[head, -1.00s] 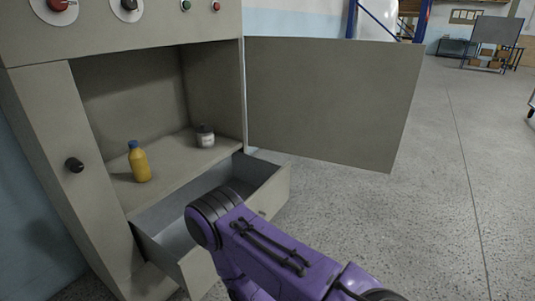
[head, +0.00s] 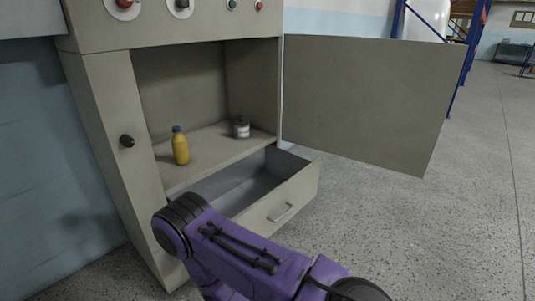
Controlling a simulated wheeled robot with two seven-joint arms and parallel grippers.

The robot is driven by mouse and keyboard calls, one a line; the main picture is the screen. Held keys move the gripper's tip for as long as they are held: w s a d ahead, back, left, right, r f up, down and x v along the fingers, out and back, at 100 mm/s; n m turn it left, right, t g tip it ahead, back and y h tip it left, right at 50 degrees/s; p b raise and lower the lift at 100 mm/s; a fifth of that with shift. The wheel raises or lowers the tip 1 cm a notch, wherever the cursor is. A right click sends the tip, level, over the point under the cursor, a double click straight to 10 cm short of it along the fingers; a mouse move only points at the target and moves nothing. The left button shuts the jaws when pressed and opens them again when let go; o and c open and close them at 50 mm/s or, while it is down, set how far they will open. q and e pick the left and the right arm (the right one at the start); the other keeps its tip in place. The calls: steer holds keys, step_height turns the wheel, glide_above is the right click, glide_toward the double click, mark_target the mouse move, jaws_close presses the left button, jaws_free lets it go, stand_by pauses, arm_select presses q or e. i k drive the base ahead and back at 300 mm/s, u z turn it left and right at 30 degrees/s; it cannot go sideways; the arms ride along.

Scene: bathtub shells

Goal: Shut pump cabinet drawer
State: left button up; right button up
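The grey pump cabinet (head: 106,95) stands on the left of the head view. Its drawer (head: 295,197) at the bottom is pulled out, with an empty-looking grey inside and a bar handle (head: 281,212) on the front. A purple arm of mine crosses in front of the drawer's left part and hides it. Neither of my grippers shows, so I cannot see whether anything touches the drawer.
The cabinet door (head: 365,100) hangs wide open to the right, above the drawer. A yellow bottle (head: 180,148) and a small grey can (head: 241,128) stand on the shelf above. The concrete floor (head: 430,240) to the right is clear.

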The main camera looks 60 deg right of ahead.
mark_target(260, 192)
steer(key=i, duration=1.25)
steer(key=z, duration=2.85)
steer(key=i, duration=0.5)
steer(key=z, duration=0.05)
steer(key=k, duration=1)
steer(key=z, duration=0.35)
steer(key=i, duration=0.8)
steer(key=u, duration=0.45)
